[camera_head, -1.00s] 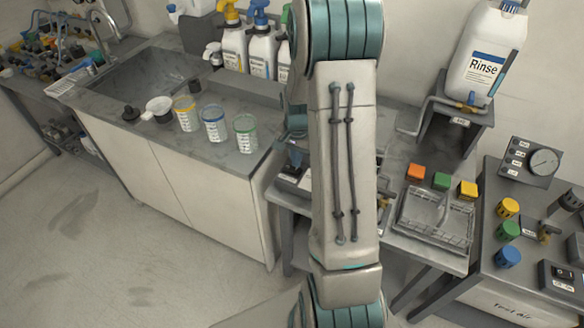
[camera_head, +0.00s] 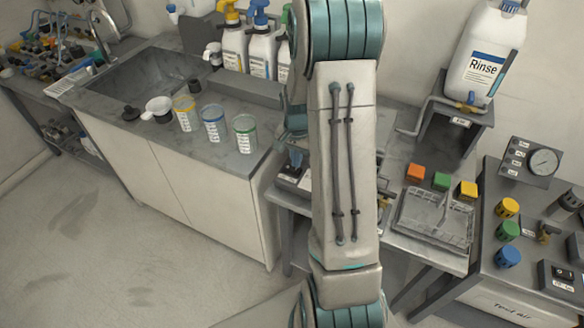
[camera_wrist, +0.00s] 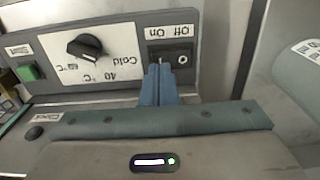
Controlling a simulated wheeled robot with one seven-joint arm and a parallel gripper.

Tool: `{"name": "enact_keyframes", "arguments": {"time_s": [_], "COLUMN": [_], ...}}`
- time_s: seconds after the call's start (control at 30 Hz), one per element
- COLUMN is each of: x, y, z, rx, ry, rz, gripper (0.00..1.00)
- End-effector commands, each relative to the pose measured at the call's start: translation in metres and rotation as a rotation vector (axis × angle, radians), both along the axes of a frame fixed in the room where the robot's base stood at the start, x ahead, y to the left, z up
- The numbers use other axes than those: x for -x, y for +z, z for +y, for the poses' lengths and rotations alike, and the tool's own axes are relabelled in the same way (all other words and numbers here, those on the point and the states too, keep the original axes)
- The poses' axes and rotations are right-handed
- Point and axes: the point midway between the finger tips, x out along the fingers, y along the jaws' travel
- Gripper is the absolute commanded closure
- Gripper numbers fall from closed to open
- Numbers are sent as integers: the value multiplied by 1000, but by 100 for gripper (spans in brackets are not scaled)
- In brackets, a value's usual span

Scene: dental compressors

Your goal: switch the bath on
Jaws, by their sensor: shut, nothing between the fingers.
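The bath's grey control panel (camera_wrist: 125,48) fills the upper part of the wrist view, with its lettering upside down. It carries a small dark Off/On switch (camera_wrist: 182,58), a black temperature knob (camera_wrist: 86,46) and a green button (camera_wrist: 27,72). My gripper (camera_wrist: 158,68) is shut and empty, its blue fingertips at the left part of the switch and hiding some of it. I cannot tell whether they touch it or which way it is set. In the head view my gripper (camera_head: 295,158) shows small beside my arm, which hides most of the bath.
The sink counter (camera_head: 250,150) with several cups stands left. Right of my arm are a grey tray (camera_head: 405,225), coloured blocks (camera_head: 441,181) and a Rinse canister (camera_head: 484,55) on a stand.

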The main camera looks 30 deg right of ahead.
Motion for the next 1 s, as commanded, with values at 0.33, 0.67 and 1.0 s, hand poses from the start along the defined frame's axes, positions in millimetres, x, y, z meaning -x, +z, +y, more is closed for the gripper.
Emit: {"name": "enact_keyframes", "arguments": {"time_s": [0.33, 0.67, 1.0], "x": [0, 0, 0], "y": [0, -4, -9], "z": [0, 0, 0], "rx": [0, 0, 0], "ry": [0, 0, 0], "rz": [0, 0, 0], "gripper": [100, 100, 100]}}
